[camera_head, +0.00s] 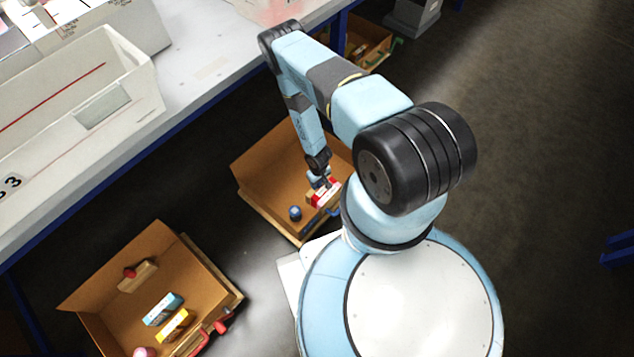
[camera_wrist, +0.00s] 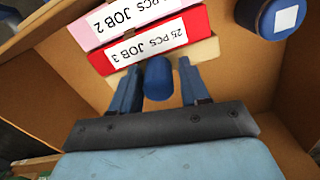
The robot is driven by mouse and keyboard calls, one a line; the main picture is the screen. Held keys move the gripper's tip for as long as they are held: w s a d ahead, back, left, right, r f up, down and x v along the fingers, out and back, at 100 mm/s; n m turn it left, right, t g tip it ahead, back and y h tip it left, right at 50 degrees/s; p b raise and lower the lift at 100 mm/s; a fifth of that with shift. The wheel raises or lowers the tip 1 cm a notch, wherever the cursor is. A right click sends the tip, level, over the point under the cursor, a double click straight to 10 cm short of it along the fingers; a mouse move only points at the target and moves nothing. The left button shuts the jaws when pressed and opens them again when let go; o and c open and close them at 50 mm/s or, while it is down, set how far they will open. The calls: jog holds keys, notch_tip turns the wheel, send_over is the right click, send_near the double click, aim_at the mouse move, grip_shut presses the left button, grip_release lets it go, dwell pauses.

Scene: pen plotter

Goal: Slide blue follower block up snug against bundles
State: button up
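A tan wooden block with a blue knob (camera_wrist: 158,78), the follower block, lies beside a red bundle marked JOB 3 (camera_wrist: 145,45) in the wrist view. A pink bundle marked JOB 2 (camera_wrist: 115,15) lies beyond the red one. My gripper (camera_wrist: 159,68) has its two blue fingers on either side of the knob, with small gaps showing, so it looks open around it. In the head view my gripper (camera_head: 321,178) reaches down over the red bundle (camera_head: 325,194).
The bundles lie in an open brown box (camera_head: 262,178). A blue cylinder (camera_head: 295,213) stands in it, left of my gripper. A second box (camera_head: 85,304) at lower left holds a red-knobbed block (camera_head: 138,274) and bundles. A grey bench (camera_head: 195,75) stands behind.

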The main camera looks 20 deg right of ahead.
jog(key=shift+o, duration=1)
jog(key=shift+w, duration=0.1)
jog(key=shift+r, duration=0.1)
jog(key=shift+r, duration=0.3)
notch_tip(320, 180, up, 13)
jog(key=shift+w, duration=0.1)
